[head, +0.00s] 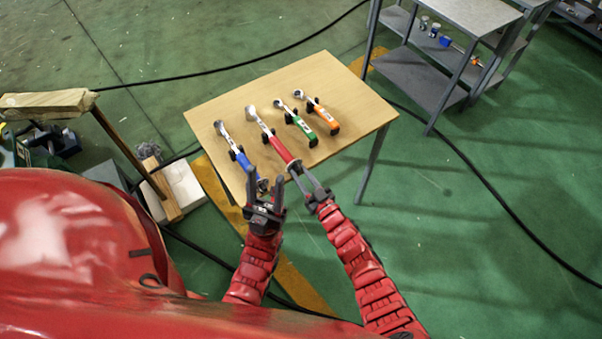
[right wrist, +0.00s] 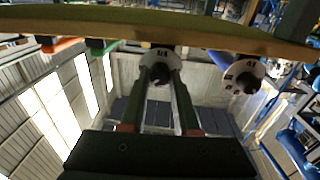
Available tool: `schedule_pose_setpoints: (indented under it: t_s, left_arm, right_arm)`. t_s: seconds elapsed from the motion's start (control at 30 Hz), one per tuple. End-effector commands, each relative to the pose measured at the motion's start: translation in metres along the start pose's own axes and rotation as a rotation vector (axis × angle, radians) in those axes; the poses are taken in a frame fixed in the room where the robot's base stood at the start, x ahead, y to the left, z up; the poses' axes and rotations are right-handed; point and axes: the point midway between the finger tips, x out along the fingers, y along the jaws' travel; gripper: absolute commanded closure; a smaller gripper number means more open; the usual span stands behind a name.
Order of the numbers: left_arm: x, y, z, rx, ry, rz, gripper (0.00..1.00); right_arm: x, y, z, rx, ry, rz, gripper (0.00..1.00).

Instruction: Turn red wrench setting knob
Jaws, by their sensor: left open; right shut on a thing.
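The red wrench (head: 276,144) lies on the wooden table, its handle end toward me. My right gripper (head: 295,168) is at that end, its fingers on either side of the white marked setting knob (right wrist: 159,56) in the right wrist view and shut on it. My left gripper (head: 266,183) is open, beside it to the left, by the handle end of the blue wrench (head: 243,161). It partly hides that end. The blue wrench's white marked knob (right wrist: 243,76) also shows in the right wrist view.
A green wrench (head: 299,123) and an orange wrench (head: 322,115) lie to the right on black holders. The wooden table (head: 352,98) is bare at its right side. A grey metal shelf table (head: 425,80) stands at the back right. Black cables cross the green floor.

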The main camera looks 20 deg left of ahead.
Motion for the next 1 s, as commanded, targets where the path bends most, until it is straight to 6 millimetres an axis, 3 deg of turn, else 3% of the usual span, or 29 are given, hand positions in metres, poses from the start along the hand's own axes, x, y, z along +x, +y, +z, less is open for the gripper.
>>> schedule_pose_setpoints:
  t_s: [0.27,0.3,0.43,0.77,1.0]
  left_arm:
    - [-0.001,0.000,0.000,0.000,0.000,0.000,0.50]
    - [-0.001,0.000,0.000,0.000,0.000,0.000,0.50]
    - [0.000,0.000,0.000,0.000,0.000,0.000,0.50]
    - [-0.001,0.000,0.000,0.000,0.000,0.000,0.50]
    - [-0.004,0.000,0.001,0.000,0.000,0.000,0.50]
  right_arm:
    - [-0.002,-0.001,0.004,0.000,-0.008,0.000,1.00]
    - [-0.002,-0.001,0.004,0.000,-0.008,0.000,0.63]
    - [-0.001,-0.001,0.003,-0.001,-0.005,0.000,0.40]
    - [-0.001,0.000,0.001,-0.001,-0.002,0.000,0.40]
    - [-0.022,0.000,0.003,-0.002,-0.002,-0.001,0.40]
